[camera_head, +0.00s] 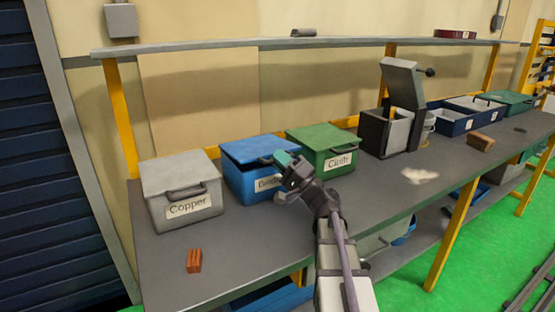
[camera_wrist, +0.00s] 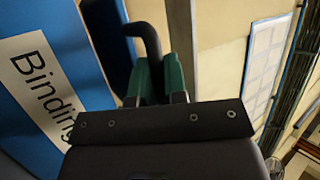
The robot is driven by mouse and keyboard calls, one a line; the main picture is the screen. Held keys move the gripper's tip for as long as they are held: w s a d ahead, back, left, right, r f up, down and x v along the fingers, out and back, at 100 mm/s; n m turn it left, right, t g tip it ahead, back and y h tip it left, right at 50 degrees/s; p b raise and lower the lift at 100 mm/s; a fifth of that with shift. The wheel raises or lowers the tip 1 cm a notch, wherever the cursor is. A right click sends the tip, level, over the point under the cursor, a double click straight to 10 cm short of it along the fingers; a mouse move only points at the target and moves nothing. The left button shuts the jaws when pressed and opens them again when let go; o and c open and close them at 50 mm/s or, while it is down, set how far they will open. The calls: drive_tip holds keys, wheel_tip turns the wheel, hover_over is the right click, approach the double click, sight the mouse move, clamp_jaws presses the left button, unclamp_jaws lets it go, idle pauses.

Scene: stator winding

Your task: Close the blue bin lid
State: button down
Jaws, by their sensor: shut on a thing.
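The blue bin (camera_head: 245,184) stands on the bench between the grey and green bins, its front label partly hidden by my gripper. Its blue lid (camera_head: 255,147) lies low over the bin; its front edge looks slightly raised, but my gripper hides part of it. My gripper (camera_head: 283,159) is at the front right of this lid. In the wrist view its green fingers (camera_wrist: 158,80) are shut on the black lid handle (camera_wrist: 148,38). The bin's "Binding" label (camera_wrist: 42,85) shows at the left there.
The grey Copper bin (camera_head: 180,180) and green Cloth bin (camera_head: 325,145) flank the blue bin, with lids down. A reddish block (camera_head: 194,260) lies in front on the bench. A shelf (camera_head: 290,43) runs above.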

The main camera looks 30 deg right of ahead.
drive_tip(key=shift+f, duration=0.2)
drive_tip(key=c, duration=1.2)
unclamp_jaws()
drive_tip(key=shift+o, duration=0.2)
drive_tip(key=shift+s+d+f+b, duration=0.15)
drive_tip(key=shift+s+f+b, duration=0.1)
drive_tip(key=shift+b, duration=0.1)
drive_tip(key=s+d+f+b, duration=0.1)
drive_tip(key=s+d, duration=0.2)
drive_tip(key=s, duration=0.4)
drive_tip(key=s+d+f+b, duration=0.1)
drive_tip(key=s+d, duration=0.3)
drive_tip(key=s, duration=0.3)
drive_tip(key=shift+d, duration=0.15)
drive_tip(key=shift+c, duration=0.2)
